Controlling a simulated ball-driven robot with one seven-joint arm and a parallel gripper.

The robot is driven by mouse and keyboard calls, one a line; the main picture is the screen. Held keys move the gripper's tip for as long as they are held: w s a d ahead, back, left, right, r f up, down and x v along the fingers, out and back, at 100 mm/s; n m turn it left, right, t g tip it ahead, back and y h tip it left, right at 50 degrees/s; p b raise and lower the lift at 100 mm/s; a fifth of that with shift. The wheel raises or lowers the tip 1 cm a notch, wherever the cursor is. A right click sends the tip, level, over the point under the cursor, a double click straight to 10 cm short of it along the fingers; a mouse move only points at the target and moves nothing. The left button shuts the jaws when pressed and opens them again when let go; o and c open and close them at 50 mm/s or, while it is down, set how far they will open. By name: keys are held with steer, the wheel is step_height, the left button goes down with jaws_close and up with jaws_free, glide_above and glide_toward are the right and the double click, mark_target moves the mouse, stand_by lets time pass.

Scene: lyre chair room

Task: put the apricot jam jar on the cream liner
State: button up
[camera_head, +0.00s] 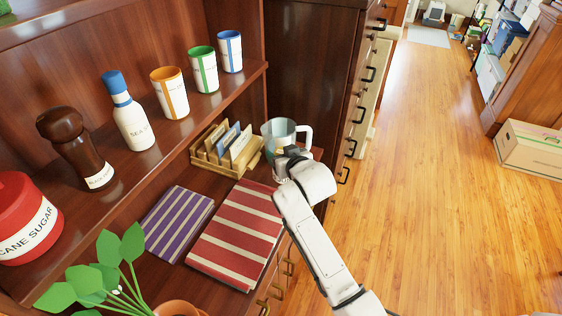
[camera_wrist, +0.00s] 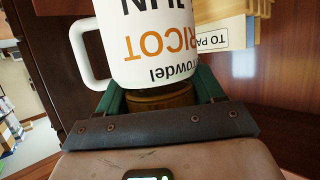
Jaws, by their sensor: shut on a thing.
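My gripper (camera_head: 291,153) is over the right end of the dark wooden shelf, right in front of the grey-teal mug. In the wrist view, its green fingers (camera_wrist: 160,97) are shut on the apricot jam jar by its golden-brown top. The jar's white label (camera_wrist: 150,45) shows upside down, with "ICOT" in orange. A white handle (camera_wrist: 88,55), apparently the mug's, shows beside the label. In the head view the wrist hides most of the jar. I cannot tell whether its base touches the surface. I cannot make out a cream liner in either view.
The mug (camera_head: 279,131) stands beside a wooden letter rack (camera_head: 245,158). A plant (camera_head: 117,270) is at the front. Above, a shelf holds canisters, a bottle (camera_head: 132,125) and a grinder (camera_head: 78,150).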

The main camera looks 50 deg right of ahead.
steer(key=shift+w+f, duration=0.15)
steer(key=shift+w, duration=0.05)
steer(key=shift+w+d+f+p, duration=0.15)
steer(key=shift+f+p, duration=0.2)
steer(key=shift+f, duration=1.4)
steer(key=shift+f, duration=0.1)
steer(key=o, duration=1.5)
